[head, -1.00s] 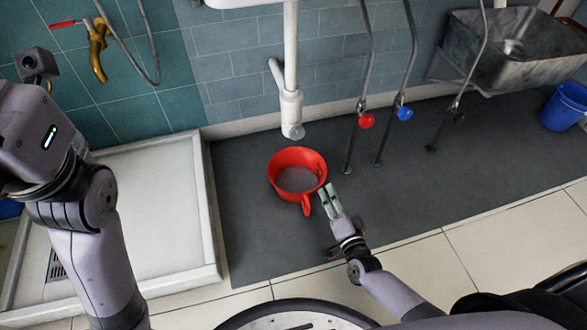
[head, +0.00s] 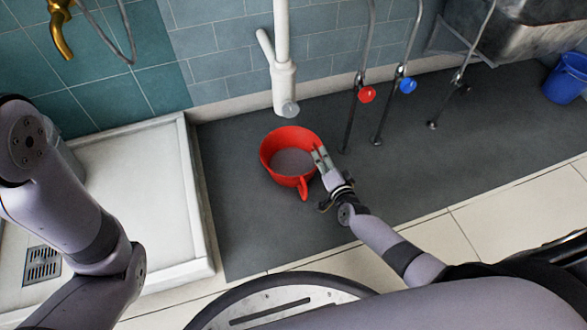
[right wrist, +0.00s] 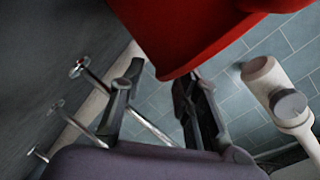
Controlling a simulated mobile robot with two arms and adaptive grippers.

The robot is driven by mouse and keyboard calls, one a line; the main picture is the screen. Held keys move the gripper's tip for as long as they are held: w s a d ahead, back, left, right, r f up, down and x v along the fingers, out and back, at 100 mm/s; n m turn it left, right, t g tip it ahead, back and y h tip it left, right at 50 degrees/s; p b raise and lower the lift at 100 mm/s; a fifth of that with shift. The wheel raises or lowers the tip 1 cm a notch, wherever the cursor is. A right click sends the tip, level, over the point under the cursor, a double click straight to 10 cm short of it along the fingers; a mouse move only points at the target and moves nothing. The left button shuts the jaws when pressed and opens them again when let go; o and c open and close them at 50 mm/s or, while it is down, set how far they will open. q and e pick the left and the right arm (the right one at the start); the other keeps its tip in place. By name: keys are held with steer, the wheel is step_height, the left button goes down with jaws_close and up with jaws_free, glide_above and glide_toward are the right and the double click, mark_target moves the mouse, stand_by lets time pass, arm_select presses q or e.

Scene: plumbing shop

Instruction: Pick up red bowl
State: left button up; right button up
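The red bowl (head: 291,140) has a side handle and grey liquid or a grey inside, and stands upright on the dark grey floor mat below a white drain pipe. My right gripper (head: 320,155) is at the bowl's right rim, by the handle. In the right wrist view the bowl (right wrist: 190,35) fills the top, and the right gripper's fingers (right wrist: 160,95) are spread apart near its edge. I cannot tell whether they touch it. My left arm comes in at the left of the head view, but its gripper is out of view.
A white shower tray (head: 135,170) lies left of the mat (head: 245,220). The white drain pipe (head: 283,85) hangs just behind the bowl. Pipes with a red valve (head: 367,94) and a blue valve (head: 407,85) stand to the right. A blue bucket (head: 566,78) is far right.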

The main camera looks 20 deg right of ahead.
steer(key=b+x, duration=0.2)
steer(key=x, duration=0.1)
steer(key=b+x, duration=0.1)
steer(key=shift+w+d+f+b, duration=0.2)
steer(key=shift+d+f+b, duration=0.05)
steer(key=shift+f+b, duration=0.2)
steer(key=shift+w, duration=0.3)
steer(key=shift+w+r, duration=0.1)
steer(key=shift+w, duration=0.05)
steer(key=shift+c, duration=0.5)
